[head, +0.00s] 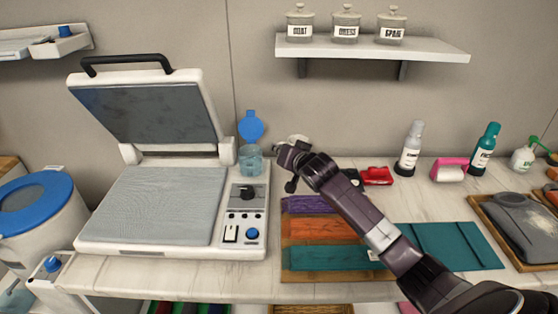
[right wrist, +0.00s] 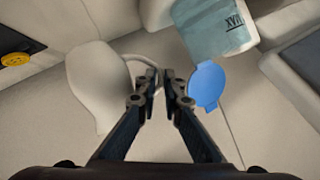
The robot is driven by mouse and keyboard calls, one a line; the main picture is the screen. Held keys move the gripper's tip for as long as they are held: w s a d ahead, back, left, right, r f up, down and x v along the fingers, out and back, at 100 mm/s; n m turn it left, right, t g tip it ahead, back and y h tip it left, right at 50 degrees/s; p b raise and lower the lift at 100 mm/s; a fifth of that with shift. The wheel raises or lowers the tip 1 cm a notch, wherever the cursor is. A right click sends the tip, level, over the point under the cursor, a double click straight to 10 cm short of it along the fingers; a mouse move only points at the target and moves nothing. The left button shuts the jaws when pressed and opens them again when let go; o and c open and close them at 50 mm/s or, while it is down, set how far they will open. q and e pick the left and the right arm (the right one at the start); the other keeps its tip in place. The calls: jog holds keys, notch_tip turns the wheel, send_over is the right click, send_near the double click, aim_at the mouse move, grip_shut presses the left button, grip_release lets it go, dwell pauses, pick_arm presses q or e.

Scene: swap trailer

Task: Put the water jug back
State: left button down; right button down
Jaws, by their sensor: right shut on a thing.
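My right gripper (head: 290,157) is above the worktop, just right of the white press machine (head: 248,195). The right wrist view shows its fingers (right wrist: 162,80) closed on the thin curved handle of a pale, off-white jug (right wrist: 97,85). In the head view only a small pale part of the jug (head: 298,138) shows beyond the gripper; the rest is hidden. A clear bluish container (head: 250,162) with an open blue lid (head: 251,127) is at the machine's back right corner, left of the gripper. My left gripper is not in view.
Coloured boards (head: 325,228) lie on the worktop under my right arm. Red and pink tools and two bottles (head: 411,148) stand to the right. A wall shelf (head: 370,48) with three jars is above. A blue-rimmed bin (head: 37,210) stands at the left.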

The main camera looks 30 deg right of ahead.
jog(key=shift+f, duration=1.85)
jog(key=shift+f, duration=0.15)
jog(key=c, duration=2.5)
grip_release()
jog(key=shift+f, duration=0.15)
jog(key=o, duration=0.5)
jog(key=shift+s, duration=0.1)
jog(key=shift+c, duration=0.2)
